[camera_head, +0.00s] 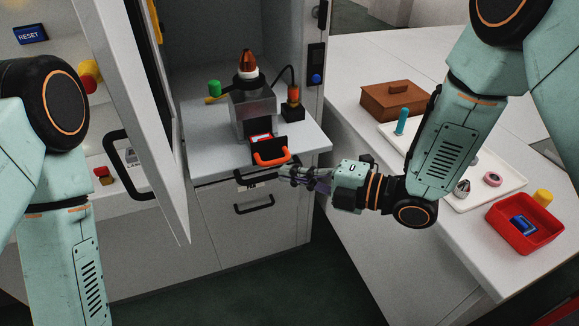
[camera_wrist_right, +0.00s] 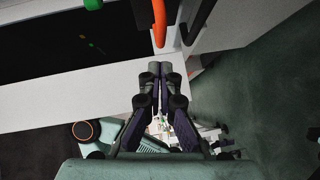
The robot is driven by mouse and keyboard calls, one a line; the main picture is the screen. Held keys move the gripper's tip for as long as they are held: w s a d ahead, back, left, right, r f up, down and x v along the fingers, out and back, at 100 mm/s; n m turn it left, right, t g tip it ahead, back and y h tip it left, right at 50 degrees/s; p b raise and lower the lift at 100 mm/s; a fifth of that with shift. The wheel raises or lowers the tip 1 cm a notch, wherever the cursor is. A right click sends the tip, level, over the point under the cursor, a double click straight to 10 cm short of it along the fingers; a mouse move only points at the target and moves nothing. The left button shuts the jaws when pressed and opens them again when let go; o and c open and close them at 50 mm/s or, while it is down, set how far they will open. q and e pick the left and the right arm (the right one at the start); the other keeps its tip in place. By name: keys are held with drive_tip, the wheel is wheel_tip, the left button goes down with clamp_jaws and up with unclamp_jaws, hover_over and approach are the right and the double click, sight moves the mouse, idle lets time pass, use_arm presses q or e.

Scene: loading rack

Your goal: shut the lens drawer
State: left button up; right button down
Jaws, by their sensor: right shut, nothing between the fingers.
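A small black drawer (camera_head: 266,148) with an orange handle (camera_head: 271,160) sticks out toward me at the foot of a grey device. I take it to be the lens drawer. A bit of red shows at its top. My right gripper (camera_head: 287,172) is just in front of and below the right end of the handle. In the right wrist view its fingers (camera_wrist_right: 160,70) are together and empty, and the orange handle (camera_wrist_right: 160,22) is just beyond their tips. I cannot tell whether they touch. My left arm shows at the left, but its gripper is out of view.
The device stands on a grey worktop (camera_head: 205,143) in an open cabinet. Its door (camera_head: 140,110) stands open at the left. Black handles (camera_head: 254,208) are on the front below. At the right, a table holds a brown box (camera_head: 394,101), a white tray (camera_head: 465,200) and a red bin (camera_head: 505,240).

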sight(284, 145)
drive_tip(key=shift+w+a+f, duration=0.1)
drive_tip(key=shift+w+f, duration=0.05)
drive_tip(key=shift+w, duration=0.45)
drive_tip(key=shift+w+a+f, duration=0.1)
drive_tip(key=shift+w+f, duration=0.05)
drive_tip(key=shift+w, duration=0.45)
drive_tip(key=shift+s+a, duration=0.1)
drive_tip(key=w+b, duration=0.1)
drive_tip(key=w, duration=0.1)
drive_tip(key=w+a+b, duration=0.1)
drive_tip(key=w, duration=0.2)
drive_tip(key=w+a+b, duration=0.1)
drive_tip(key=w+b, duration=0.1)
drive_tip(key=w, duration=0.1)
drive_tip(key=shift+w+f, duration=0.15)
drive_tip(key=shift+r, duration=0.2)
